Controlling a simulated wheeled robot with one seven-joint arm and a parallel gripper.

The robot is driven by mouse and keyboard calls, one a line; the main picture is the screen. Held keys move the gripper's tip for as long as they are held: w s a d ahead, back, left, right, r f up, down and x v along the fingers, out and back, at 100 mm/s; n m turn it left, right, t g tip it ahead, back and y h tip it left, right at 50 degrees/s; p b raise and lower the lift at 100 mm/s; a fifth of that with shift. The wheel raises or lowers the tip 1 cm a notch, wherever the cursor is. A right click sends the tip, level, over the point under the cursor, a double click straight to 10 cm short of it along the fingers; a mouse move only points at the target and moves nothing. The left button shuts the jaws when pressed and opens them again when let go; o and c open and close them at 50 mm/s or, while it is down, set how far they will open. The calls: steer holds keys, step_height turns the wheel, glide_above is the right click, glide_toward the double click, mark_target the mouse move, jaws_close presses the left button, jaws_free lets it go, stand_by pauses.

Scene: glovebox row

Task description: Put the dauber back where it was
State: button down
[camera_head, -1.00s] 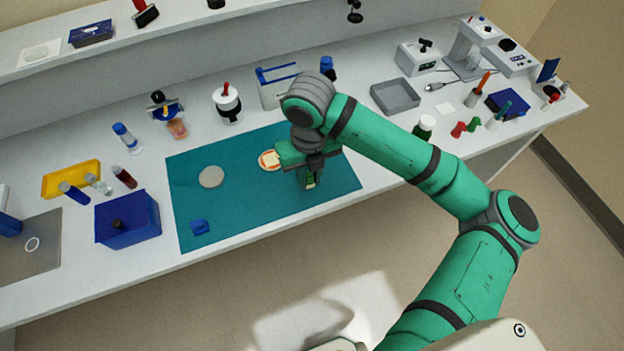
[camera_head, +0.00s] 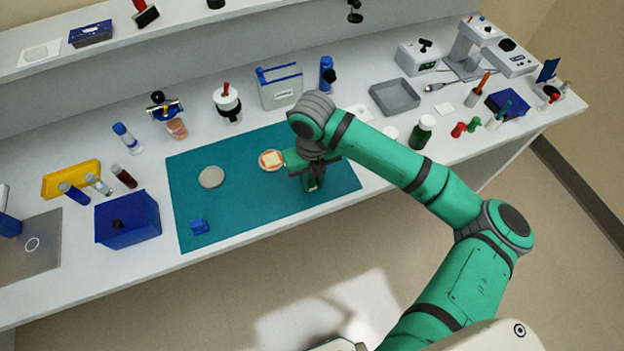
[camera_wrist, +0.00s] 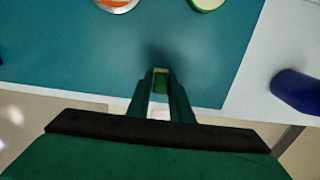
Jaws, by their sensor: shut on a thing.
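My gripper (camera_head: 312,182) is over the right part of the teal mat (camera_head: 240,215), fingers pointing down. In the wrist view my gripper (camera_wrist: 160,88) is nearly closed around a small green piece with a pale edge, which I take to be the dauber (camera_wrist: 160,82). Most of it is hidden between the fingers. I cannot tell whether it touches the mat.
The wrist view shows a green-rimmed round thing (camera_wrist: 207,3) and a dark blue object (camera_wrist: 297,92).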

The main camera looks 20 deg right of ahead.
mark_target(312, 179)
steer(key=c, duration=1.6)
jaws_free()
steer(key=shift+f, duration=0.1)
step_height(312, 179, up, 12)
steer(key=shift+r, duration=0.2)
